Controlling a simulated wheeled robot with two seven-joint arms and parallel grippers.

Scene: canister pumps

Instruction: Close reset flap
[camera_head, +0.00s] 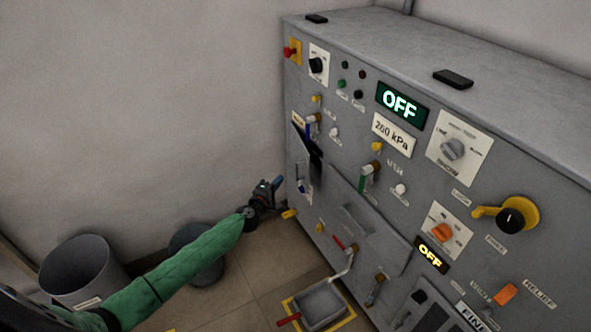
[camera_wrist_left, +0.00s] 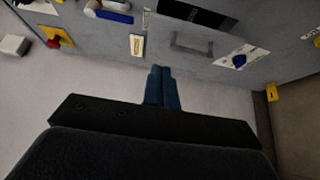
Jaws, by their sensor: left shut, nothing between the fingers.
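A grey flap (camera_head: 300,154) on the left part of the pump panel stands out from it, with a dark opening (camera_head: 316,163) showing beside it; its label is too small to read. In the left wrist view the flap (camera_wrist_left: 205,66) carries a grey bar handle, and the dark opening shows beyond it. My left gripper (camera_head: 276,184) is low and just left of the flap, off the panel. Its blue fingers (camera_wrist_left: 162,88) are shut together and empty, apart from the flap as far as I can tell. My right gripper is not in view.
A blue knob (camera_wrist_left: 239,60) and a blue-handled lever (camera_wrist_left: 108,14) are near the flap. A red button (camera_head: 290,51) is higher up. A larger tilted panel (camera_head: 350,205) juts out to the right. A grey bin (camera_head: 80,268) and a tray (camera_head: 320,304) stand on the floor.

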